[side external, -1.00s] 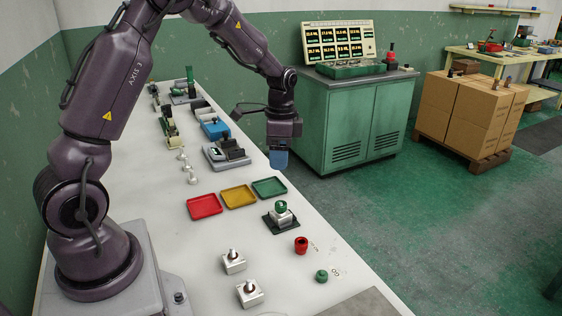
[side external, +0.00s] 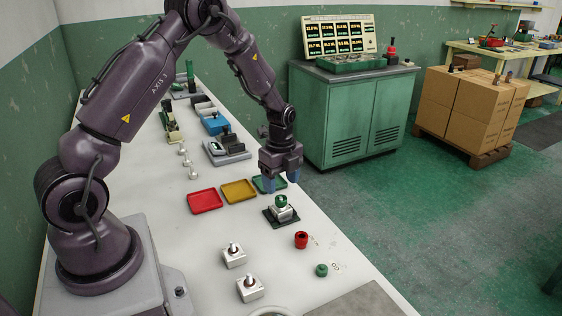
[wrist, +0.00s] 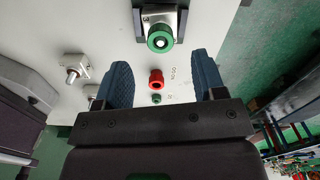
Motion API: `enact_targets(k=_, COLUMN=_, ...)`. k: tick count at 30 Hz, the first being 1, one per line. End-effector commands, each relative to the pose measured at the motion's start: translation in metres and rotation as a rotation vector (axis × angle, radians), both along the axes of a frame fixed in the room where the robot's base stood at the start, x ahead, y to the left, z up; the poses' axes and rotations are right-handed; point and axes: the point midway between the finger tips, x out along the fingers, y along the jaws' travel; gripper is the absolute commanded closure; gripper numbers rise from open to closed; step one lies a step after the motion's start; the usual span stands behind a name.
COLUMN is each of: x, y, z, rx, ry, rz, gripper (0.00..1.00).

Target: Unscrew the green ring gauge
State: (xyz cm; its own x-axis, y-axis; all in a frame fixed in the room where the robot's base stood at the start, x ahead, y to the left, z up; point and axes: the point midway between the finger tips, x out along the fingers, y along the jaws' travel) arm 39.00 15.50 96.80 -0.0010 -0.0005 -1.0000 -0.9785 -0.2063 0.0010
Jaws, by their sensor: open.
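The green ring gauge (side external: 281,200) sits on top of a silver block (side external: 284,213) on a dark square base (side external: 271,219), near the right edge of the white bench. It also shows in the wrist view as a green ring (wrist: 160,38) around a darker centre, beyond my fingertips. My gripper (side external: 281,184) is open and empty, above and just behind the ring gauge, over the green tray. In the wrist view its two blue fingers (wrist: 165,75) are spread wide, with nothing between them touching.
Red (side external: 204,201), yellow (side external: 238,191) and green (side external: 262,184) trays lie behind the base. A red ring (side external: 301,240) and small green piece (side external: 321,270) lie in front. Two silver blocks with posts (side external: 234,256) (side external: 249,289) stand left. Bare bench lies between.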

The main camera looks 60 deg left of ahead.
Motion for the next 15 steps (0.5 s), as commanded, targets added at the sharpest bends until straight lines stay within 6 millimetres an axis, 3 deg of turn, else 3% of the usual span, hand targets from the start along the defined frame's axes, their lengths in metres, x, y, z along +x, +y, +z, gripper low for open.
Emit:
enact_targets(k=6, x=0.000, y=0.000, z=-0.035, rx=0.001, ry=0.001, rz=0.000, gripper=0.36)
enact_targets(k=15, x=0.000, y=0.000, z=-0.050, rx=0.000, ry=-0.001, rz=0.000, gripper=0.36)
